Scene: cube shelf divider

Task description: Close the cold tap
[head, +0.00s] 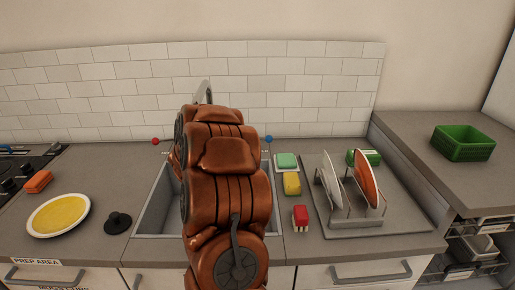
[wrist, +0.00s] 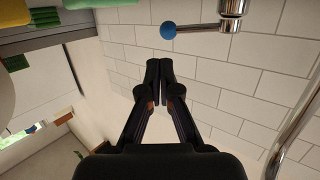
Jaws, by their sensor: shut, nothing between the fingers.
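The cold tap's lever, tipped with a blue ball (wrist: 167,31), shows at the top of the wrist view, with a thin metal rod running right to a chrome valve (wrist: 231,12). In the head view the blue ball (head: 268,139) stands just right of my arm, above the sink's back edge. My gripper (wrist: 157,64) is shut and empty, its fingertips apart from the ball and a little below it in the wrist picture. In the head view my arm hides the gripper and most of the faucet. A red ball (head: 155,141) marks the other lever on the left.
The sink (head: 157,206) lies under my arm. The chrome spout (wrist: 297,128) curves along the wrist view's right side.

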